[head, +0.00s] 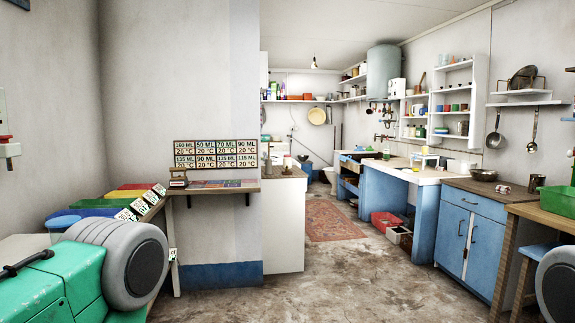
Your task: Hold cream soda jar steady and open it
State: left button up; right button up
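I cannot make out a cream soda jar for certain in the head view. A small red-and-white item (505,189) lies on the dark worktop at the right, too small to identify. A small green container (386,154) stands farther back near the stone trough, and its label cannot be read. Neither of my grippers is in view, so no hold on any jar shows.
A metal bowl (483,175) stands on the blue cabinet (463,236). A green basket (557,201) sits on the wooden table (530,213) at the right. A red tub (387,222) is on the floor. The floor around the rug (335,222) is largely clear.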

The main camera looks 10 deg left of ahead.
aim_at(288, 161)
jog(key=i+z, duration=0.3)
jog(key=i, duration=1.85)
jog(key=i+u, duration=0.1)
jog(key=i, duration=0.45)
jog(key=i+l+u, duration=0.1)
jog(key=i, duration=0.4)
jog(key=i+l+u, duration=0.1)
jog(key=i, duration=0.45)
jog(key=i+l+u, duration=0.1)
jog(key=i+l, duration=0.2)
jog(key=i, duration=0.2)
